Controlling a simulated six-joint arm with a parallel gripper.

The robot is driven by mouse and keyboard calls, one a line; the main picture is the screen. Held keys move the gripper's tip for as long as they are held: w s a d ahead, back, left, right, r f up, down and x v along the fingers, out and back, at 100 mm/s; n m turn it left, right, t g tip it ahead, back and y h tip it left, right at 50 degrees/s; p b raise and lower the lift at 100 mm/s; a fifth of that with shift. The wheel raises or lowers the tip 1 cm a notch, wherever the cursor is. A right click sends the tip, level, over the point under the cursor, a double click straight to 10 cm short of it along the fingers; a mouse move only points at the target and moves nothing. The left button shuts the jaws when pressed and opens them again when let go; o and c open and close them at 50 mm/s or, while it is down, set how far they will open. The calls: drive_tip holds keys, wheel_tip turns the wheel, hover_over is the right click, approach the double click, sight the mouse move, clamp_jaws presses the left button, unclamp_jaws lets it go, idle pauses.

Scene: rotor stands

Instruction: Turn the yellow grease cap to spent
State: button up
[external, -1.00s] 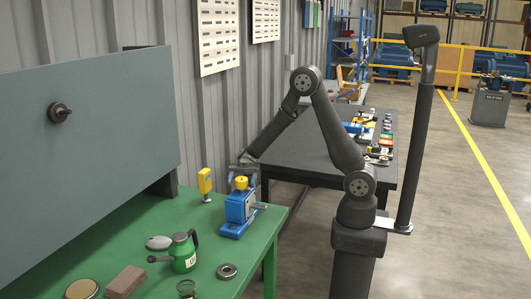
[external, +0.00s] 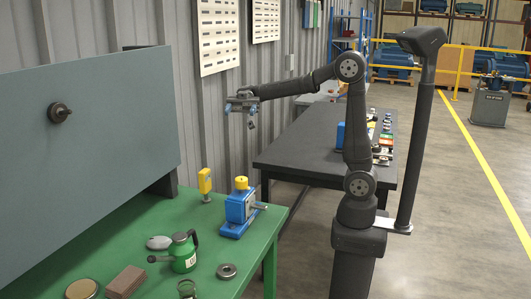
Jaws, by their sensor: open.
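The yellow grease cap (external: 241,182) sits on top of a blue rotor stand (external: 238,210) near the right edge of the green table. Any mark on the cap, such as spent, is too small to read. My gripper (external: 251,122) is raised well above the cap, in front of the corrugated wall. It is open, holds nothing and is apart from the stand. A metal shaft sticks out of the stand's right side.
A yellow tool (external: 205,184) stands left of the stand. A green oil can (external: 183,252), a grey rounded object (external: 159,242), a bearing ring (external: 227,271) and a brown block (external: 125,282) lie nearer. A grey panel (external: 80,140) rises behind. A dark table (external: 300,150) stands beyond.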

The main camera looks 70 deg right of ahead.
drive_tip(key=s+a+f+n+h, duration=0.2)
drive_tip(key=s+a+f+h, duration=0.15)
drive_tip(key=h, duration=0.35)
drive_tip(key=w+d+r+t+h, duration=0.3)
drive_tip(key=t+h, duration=0.2)
drive_tip(key=h, duration=0.5)
hover_over(241, 178)
wheel_tip(241, 178, down, 5)
drive_tip(key=shift+n, duration=0.3)
wheel_tip(241, 178, down, 18)
drive_tip(key=shift+r, duration=0.15)
drive_tip(key=c, duration=1)
